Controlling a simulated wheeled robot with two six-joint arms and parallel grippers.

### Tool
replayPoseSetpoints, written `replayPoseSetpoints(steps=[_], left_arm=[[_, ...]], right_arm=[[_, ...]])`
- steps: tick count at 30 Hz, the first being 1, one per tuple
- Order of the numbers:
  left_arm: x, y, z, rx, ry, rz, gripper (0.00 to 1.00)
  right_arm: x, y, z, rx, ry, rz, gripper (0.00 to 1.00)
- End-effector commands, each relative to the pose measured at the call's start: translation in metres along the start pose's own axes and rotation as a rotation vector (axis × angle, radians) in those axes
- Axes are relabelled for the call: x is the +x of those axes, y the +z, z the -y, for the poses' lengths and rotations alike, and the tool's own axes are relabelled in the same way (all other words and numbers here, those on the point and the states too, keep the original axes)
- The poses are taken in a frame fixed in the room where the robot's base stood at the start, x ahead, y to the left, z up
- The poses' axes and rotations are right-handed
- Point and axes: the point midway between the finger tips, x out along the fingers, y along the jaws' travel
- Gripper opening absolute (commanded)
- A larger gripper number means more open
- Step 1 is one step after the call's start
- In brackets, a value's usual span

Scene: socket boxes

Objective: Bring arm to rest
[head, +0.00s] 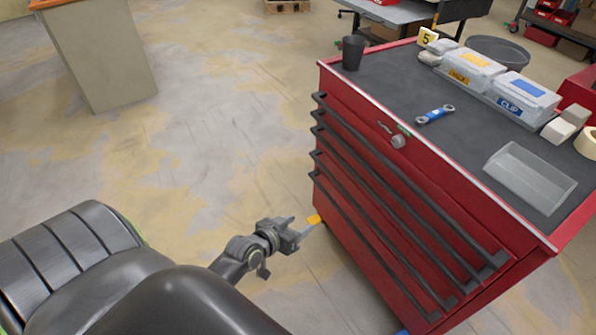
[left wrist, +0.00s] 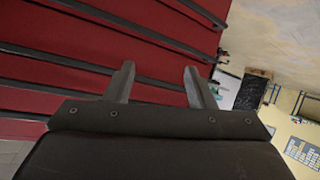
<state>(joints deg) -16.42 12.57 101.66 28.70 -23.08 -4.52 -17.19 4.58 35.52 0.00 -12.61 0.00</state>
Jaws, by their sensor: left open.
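My left gripper (head: 303,228) is low in front of the red tool cabinet (head: 395,180), near its lower left corner. In the left wrist view its two fingers (left wrist: 160,85) stand apart with nothing between them. Behind them the red drawer fronts (left wrist: 110,60) with dark handles fill much of that view. I cannot tell whether the fingers touch the cabinet. My right gripper is not in view.
A beige-sided counter (head: 100,55) stands back left. Open floor (head: 215,130) lies between.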

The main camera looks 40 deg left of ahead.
Motion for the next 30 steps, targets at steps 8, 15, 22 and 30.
replayPoseSetpoints(steps=[8,15,22,30], left_arm=[[0.000,0.000,0.000,0.000,-0.001,0.001,0.50],[0.002,0.058,0.025,0.004,-0.079,0.128,0.50],[-0.024,0.182,0.061,0.033,-0.201,0.390,0.50],[-0.106,0.319,0.074,0.088,-0.275,0.715,0.50]], right_arm=[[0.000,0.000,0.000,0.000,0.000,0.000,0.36],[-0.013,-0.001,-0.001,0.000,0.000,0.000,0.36],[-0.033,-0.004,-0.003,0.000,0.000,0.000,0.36],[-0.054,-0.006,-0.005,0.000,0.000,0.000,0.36]])
